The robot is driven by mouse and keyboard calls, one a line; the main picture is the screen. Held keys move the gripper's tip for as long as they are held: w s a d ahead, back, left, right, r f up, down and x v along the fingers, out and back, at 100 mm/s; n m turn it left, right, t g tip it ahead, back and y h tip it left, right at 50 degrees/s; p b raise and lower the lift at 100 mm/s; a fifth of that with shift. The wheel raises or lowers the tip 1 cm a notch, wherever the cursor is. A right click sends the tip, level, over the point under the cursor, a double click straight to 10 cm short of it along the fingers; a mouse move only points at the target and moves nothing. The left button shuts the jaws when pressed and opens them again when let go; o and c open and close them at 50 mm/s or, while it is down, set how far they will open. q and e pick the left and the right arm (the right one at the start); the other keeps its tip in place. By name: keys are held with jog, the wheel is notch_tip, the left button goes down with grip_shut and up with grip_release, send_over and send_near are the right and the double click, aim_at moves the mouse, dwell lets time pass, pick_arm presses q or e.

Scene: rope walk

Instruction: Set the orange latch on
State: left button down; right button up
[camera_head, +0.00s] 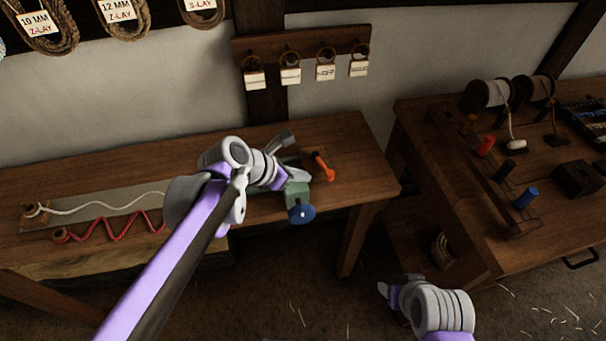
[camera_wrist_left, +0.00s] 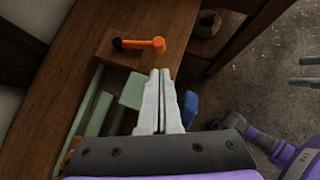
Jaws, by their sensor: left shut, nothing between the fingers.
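The orange latch (camera_head: 322,165) is a short lever near the right end of the left bench. In the left wrist view the orange latch (camera_wrist_left: 143,44) lies across a wooden block, with a dark knob at its left end. My left gripper (camera_head: 304,175) is shut and empty just left of the latch in the head view. In the left wrist view its fingertips (camera_wrist_left: 160,73) are together, a little below the lever and apart from it. My right gripper (camera_head: 384,290) is low over the floor, far from the latch; two separated grey fingers (camera_wrist_left: 305,72) show at the wrist view's right edge.
A green vise-like fixture with a blue knob (camera_head: 301,214) stands under my left gripper. White rope (camera_head: 110,204) and red cord (camera_head: 120,223) lie on the bench at left. A second bench (camera_head: 440,140) with spools stands at right, across a floor gap.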

aim_at(331, 178)
pick_arm(q)
jog(key=b+x, duration=0.1)
jog(key=x, duration=0.6)
jog(key=shift+w+d+f, duration=0.2)
jog(key=shift+f, duration=0.1)
pick_arm(e)
jog(key=shift+f, duration=0.55)
pick_arm(q)
jog(key=shift+d, duration=0.1)
jog(key=shift+w+d, duration=0.15)
jog(key=shift+d, duration=0.4)
jog(key=shift+w+d, duration=0.2)
jog(key=shift+d, duration=0.4)
pick_arm(e)
jog(key=shift+r, duration=0.1)
pick_arm(q)
jog(key=shift+a, duration=0.2)
